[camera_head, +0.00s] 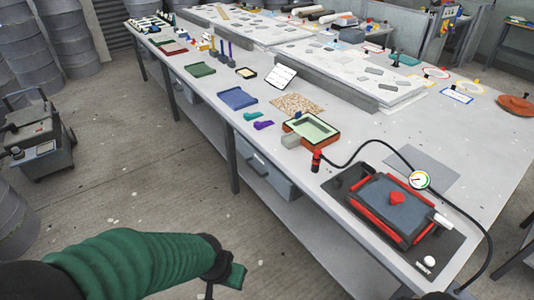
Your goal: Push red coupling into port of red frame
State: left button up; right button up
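The red coupling (317,160) stands at the end of a black hose, near the table's front edge and left of the red frame. The red frame (376,220) lies on a dark base plate (356,182) and surrounds a dark panel with a red knob (397,198) on top. Its port cannot be made out clearly. My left arm, in a green sleeve, comes in from the left. Its gripper (225,279) is over the floor, in front of the table and well apart from the coupling; its fingers are partly cut off or hidden. My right gripper does not show clearly.
A black hose (366,144) arches behind the frame past a round gauge (419,180) and down the right side. A drawer (268,172) hangs under the table's front edge.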

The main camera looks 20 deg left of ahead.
aim_at(317, 156)
jog(key=u, duration=0.1)
jog(key=i+j, duration=0.15)
jog(key=i, duration=0.55)
jog(key=i+j, duration=0.1)
jog(key=i, duration=0.6)
jog(key=z, duration=1.2)
